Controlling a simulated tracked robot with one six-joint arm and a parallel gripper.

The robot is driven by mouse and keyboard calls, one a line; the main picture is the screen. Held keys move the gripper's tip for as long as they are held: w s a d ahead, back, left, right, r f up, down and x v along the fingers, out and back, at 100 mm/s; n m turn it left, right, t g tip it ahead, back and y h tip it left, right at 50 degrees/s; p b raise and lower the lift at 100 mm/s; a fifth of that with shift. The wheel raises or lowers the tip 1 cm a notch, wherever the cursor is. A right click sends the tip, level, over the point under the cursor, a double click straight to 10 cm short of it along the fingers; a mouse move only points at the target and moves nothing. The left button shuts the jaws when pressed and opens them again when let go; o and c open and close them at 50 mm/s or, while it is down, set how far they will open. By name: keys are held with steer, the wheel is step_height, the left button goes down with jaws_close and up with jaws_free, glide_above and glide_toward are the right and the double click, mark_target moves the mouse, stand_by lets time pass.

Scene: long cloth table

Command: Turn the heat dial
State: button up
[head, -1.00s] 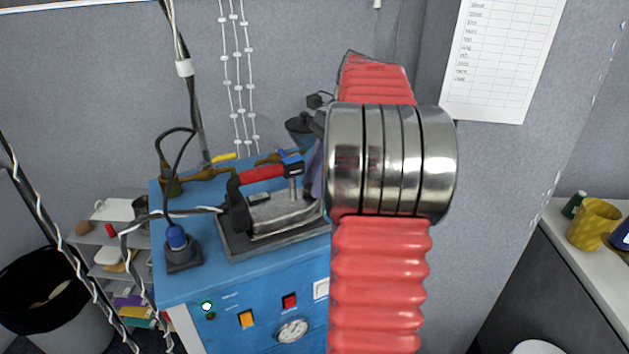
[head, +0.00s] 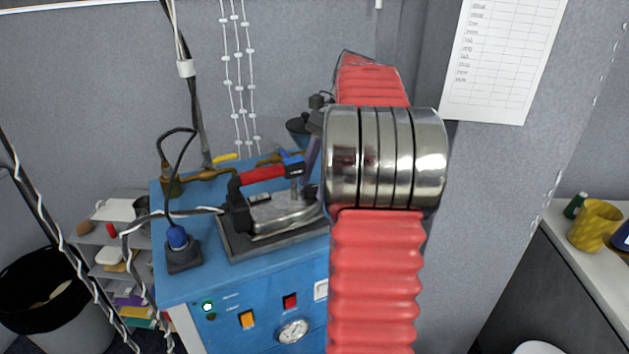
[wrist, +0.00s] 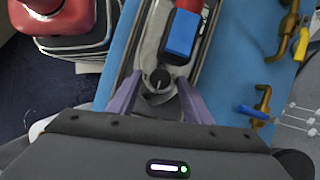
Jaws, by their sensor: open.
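The heat dial (wrist: 160,79) is a small round black knob with a pale pointer line, on the metal iron. In the wrist view it sits between the tips of my gripper (wrist: 160,83), whose two purple fingers are open on either side of it with gaps showing. How far the tips are above the dial is hard to tell. The iron (head: 285,217) has a red and black handle with a blue part and rests on a dark plate on the blue machine. In the head view my arm hides part of the iron's right end, and one purple finger shows there.
The blue machine (head: 210,275) has a front panel with a gauge (head: 292,331) and buttons. Brass pipes (head: 205,174) run behind the iron. A bin (head: 50,310) and shelves stand left; a counter with a yellow cup (head: 594,225) stands right.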

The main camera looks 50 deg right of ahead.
steer(key=shift+r, duration=0.1)
steer(key=v, duration=1.1)
steer(key=shift+r, duration=0.3)
steer(key=shift+s+d, duration=0.1)
steer(key=shift+d, duration=0.05)
stand_by(0.5)
